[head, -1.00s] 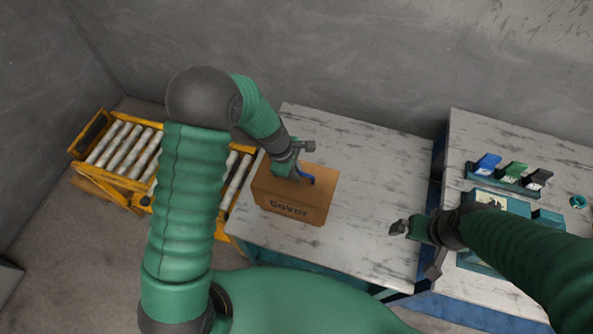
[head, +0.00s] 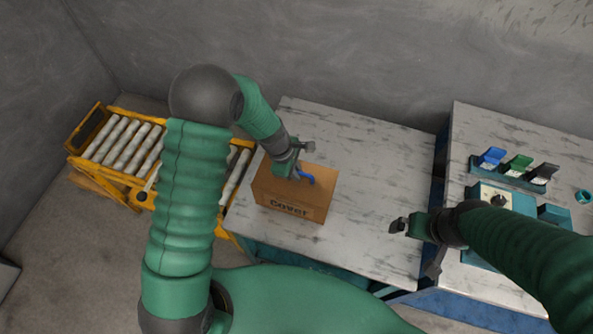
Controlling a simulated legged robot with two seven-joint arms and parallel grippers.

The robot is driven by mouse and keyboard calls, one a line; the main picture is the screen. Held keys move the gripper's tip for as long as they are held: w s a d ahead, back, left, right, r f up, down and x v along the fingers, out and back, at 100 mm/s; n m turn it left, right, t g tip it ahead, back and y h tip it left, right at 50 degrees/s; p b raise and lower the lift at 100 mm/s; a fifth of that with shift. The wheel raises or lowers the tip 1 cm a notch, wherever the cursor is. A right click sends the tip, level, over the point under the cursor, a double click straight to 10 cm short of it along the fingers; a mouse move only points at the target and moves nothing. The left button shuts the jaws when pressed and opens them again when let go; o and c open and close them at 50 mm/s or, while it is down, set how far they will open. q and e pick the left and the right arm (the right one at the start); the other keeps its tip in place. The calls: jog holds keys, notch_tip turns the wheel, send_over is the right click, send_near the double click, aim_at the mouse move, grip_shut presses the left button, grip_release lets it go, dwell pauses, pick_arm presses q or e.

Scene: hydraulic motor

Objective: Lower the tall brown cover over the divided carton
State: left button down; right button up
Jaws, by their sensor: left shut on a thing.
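The brown cover (head: 292,205), with the word "Cover" on its front face, stands upright on the left part of the marbled table. A blue handle (head: 306,178) shows on its top. My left gripper (head: 300,175) is at the top of the cover and is shut on the blue handle. The divided carton does not show; whether it is under the cover cannot be seen. My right gripper (head: 398,226) hangs near the table's right edge, away from the cover; its finger opening is too small to tell.
A yellow roller conveyor (head: 125,150) stands left of the marbled table (head: 375,175). A second table (head: 540,140) at the right holds blue, green and black switches (head: 515,165) and a teal box (head: 505,198). The table right of the cover is clear.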

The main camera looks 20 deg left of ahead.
pick_arm(q)
jog(key=shift+f, duration=0.55)
jog(key=c, duration=0.9)
grip_release()
jog(key=shift+r, duration=0.15)
notch_tip(320, 180, up, 7)
jog(key=p, duration=0.6)
